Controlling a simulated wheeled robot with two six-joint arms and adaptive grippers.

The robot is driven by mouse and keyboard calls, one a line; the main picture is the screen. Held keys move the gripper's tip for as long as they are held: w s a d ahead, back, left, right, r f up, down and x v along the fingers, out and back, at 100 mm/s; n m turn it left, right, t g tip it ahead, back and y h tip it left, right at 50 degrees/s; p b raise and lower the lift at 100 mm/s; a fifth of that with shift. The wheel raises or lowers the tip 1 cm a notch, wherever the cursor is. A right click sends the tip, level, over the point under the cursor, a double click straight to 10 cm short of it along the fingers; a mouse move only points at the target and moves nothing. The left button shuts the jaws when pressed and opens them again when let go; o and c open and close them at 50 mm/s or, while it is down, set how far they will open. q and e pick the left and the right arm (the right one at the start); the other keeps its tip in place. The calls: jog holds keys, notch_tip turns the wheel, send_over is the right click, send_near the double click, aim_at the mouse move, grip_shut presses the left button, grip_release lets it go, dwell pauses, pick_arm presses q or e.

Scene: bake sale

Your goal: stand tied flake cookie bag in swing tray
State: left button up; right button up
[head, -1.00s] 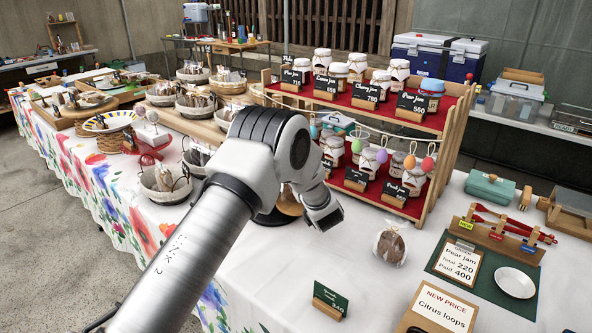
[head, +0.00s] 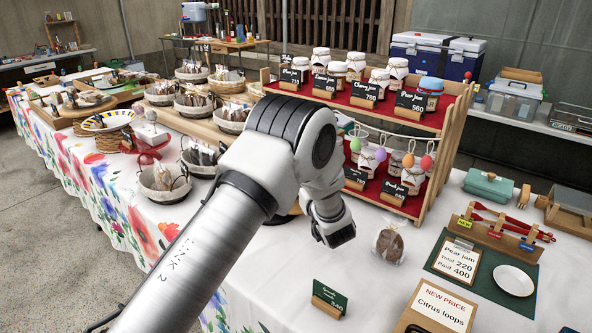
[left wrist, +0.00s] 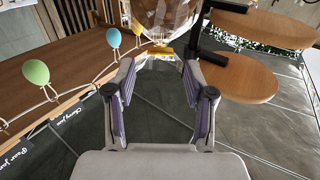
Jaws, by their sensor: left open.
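A clear bag with a brown flake cookie (head: 389,243) stands on the white tablecloth, right of my left gripper (head: 336,233). In the left wrist view a clear bag (left wrist: 165,18) shows at the top edge, partly cut off, with a yellowish band under it. My left gripper (left wrist: 160,95) is open and empty, its two purple-padded fingers apart and below the bag. Round wooden trays (left wrist: 238,82) on a black post stand right of the fingers. In the head view my left arm hides most of this stand. My right gripper is not in view.
The jam shelf (head: 440,165), with hanging egg ornaments, stands behind my gripper. A small green price sign (head: 329,297) and the New Price board (head: 438,308) stand in front. A green mat (head: 455,280) with a white dish lies right. Bare cloth surrounds the bag.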

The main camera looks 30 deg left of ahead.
pick_arm(q)
jog(key=v, duration=0.6)
